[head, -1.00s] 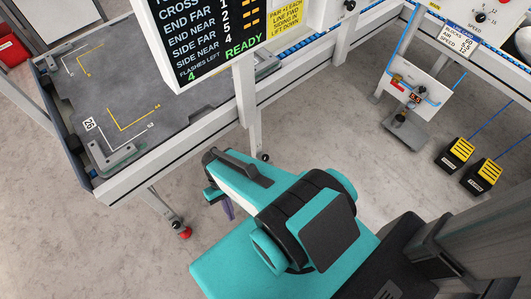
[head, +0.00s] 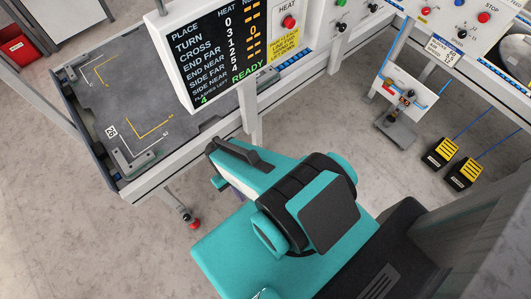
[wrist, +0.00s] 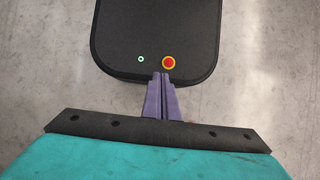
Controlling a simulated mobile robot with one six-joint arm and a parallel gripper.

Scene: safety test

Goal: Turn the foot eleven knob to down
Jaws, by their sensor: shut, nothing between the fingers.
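My gripper (wrist: 162,80) shows in the wrist view as two purple fingers closed together, with nothing between them. In the head view it is mostly hidden behind my teal arm. No knob can be clearly told as foot eleven. A small white panel (head: 405,88) with a red part and a dark display hangs at a leg of the right-hand bench, above a grey foot plate (head: 395,133). Its details are too small to read. My gripper is well away from it.
Two black-and-yellow pedals (head: 441,152) stand on the floor at right. A display board (head: 218,60) reading READY stands over the grey table (head: 160,85). Control panels with buttons (head: 460,18) line the top right. Floor between table and pedals is clear.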

